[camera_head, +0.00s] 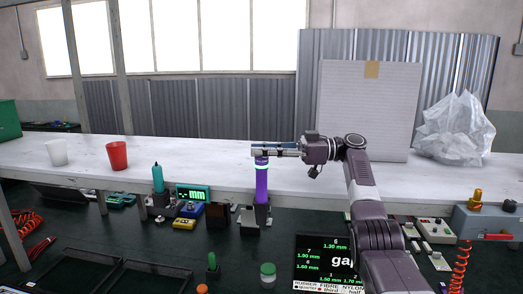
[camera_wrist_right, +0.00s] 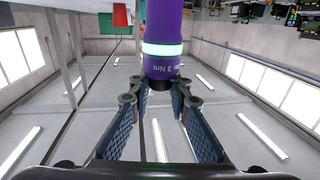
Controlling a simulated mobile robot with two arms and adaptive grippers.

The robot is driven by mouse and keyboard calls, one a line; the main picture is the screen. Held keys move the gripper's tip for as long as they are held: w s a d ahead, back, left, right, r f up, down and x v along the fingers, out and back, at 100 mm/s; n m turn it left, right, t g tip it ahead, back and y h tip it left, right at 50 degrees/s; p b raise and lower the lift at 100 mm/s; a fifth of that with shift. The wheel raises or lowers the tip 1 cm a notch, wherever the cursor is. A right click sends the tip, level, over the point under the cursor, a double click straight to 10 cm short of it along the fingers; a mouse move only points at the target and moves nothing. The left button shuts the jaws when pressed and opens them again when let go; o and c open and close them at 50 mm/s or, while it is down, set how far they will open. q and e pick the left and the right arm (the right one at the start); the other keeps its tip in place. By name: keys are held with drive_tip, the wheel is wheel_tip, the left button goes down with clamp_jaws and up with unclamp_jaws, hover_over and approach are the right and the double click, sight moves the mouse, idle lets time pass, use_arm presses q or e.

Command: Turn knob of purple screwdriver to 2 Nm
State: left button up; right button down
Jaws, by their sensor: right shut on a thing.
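The purple screwdriver (camera_head: 261,185) stands upright in a dark holder at the bench's front, with a glowing pale ring near its top. In the right wrist view, its purple body (camera_wrist_right: 163,25) shows the ring and a printed label whose readable part is "3 Nm". My right gripper (camera_head: 264,149) reaches in from the right, level, at the screwdriver's top end. In the wrist view, my right gripper's fingers (camera_wrist_right: 160,98) are shut on the small dark knob (camera_wrist_right: 158,84) at that end. The knob's setting pointer cannot be made out. My left gripper is not in view.
A teal screwdriver (camera_head: 158,179) stands left of the purple one, near a display reading "mm" (camera_head: 193,193). A red cup (camera_head: 117,156) and a white cup (camera_head: 56,152) stand on the white shelf (camera_head: 200,155). A large box (camera_head: 365,110) and plastic bag (camera_head: 455,128) are behind my right arm.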

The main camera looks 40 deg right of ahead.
drive_tip(key=shift+f, duration=0.15)
drive_tip(key=c, duration=1.8)
unclamp_jaws()
drive_tip(key=shift+o, duration=0.2)
drive_tip(key=v, duration=0.7)
drive_tip(key=shift+d, duration=0.2)
drive_tip(key=shift+s, duration=0.15)
